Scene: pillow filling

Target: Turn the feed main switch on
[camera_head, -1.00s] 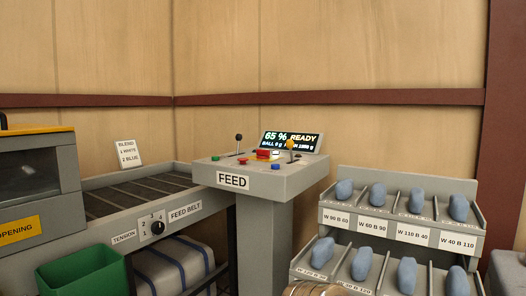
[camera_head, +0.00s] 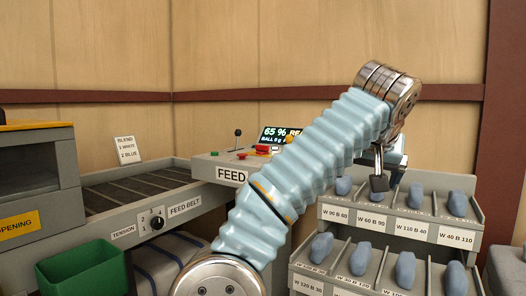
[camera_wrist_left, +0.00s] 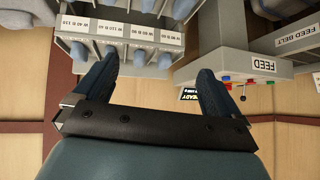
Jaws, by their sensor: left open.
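The grey feed console (camera_head: 205,168), with its FEED label, stands at mid-picture in the head view, partly hidden behind my left arm. On its top I see a black-knobbed lever (camera_head: 238,133), a red button (camera_head: 263,149), a yellow knob (camera_head: 290,139) and a partly covered display (camera_head: 273,134). I cannot tell which control is the main switch. My left gripper (camera_head: 381,172) is to the right of the console, above the block rack. In the left wrist view my gripper (camera_wrist_left: 157,68) is open and empty, with the console (camera_wrist_left: 225,66) upside down beyond its right finger.
A grey rack (camera_head: 466,240) of blue blocks in labelled slots stands at the right, close to the gripper. The feed belt (camera_head: 130,190) runs at the left, with a green bin (camera_head: 85,268) in front. The wall (camera_head: 220,50) is behind the console.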

